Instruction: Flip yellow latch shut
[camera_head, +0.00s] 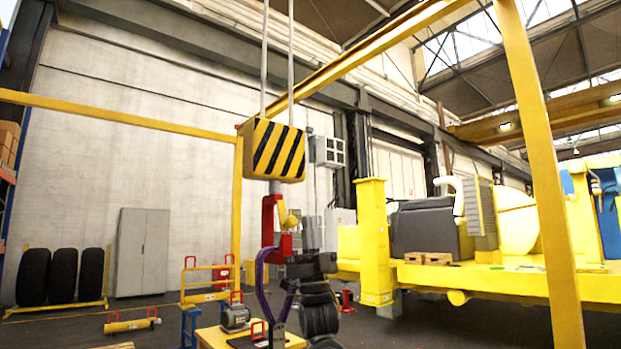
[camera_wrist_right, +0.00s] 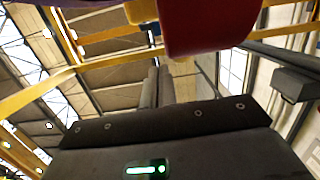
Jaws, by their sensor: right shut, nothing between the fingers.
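A red crane hook (camera_head: 268,212) hangs under a yellow-and-black striped hook block (camera_head: 272,150) in the head view. The small yellow latch (camera_head: 289,219) shows at the hook's right side; whether it is closed across the mouth is hard to tell. A purple sling (camera_head: 262,284) hangs below the hook. My right gripper (camera_head: 288,259) is just below and right of the hook, its fingers shut and empty. In the right wrist view the shut fingers (camera_wrist_right: 157,85) point up toward the red hook (camera_wrist_right: 208,28), with the yellow latch (camera_wrist_right: 140,10) beside it. My left gripper is not seen.
A yellow gantry post (camera_head: 541,170) and a large yellow machine (camera_head: 480,270) stand at right. A yellow table (camera_head: 212,338) with a motor-like part (camera_head: 235,316) is below the hook. Tyres (camera_head: 62,276) and a grey cabinet (camera_head: 142,252) stand at the left wall.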

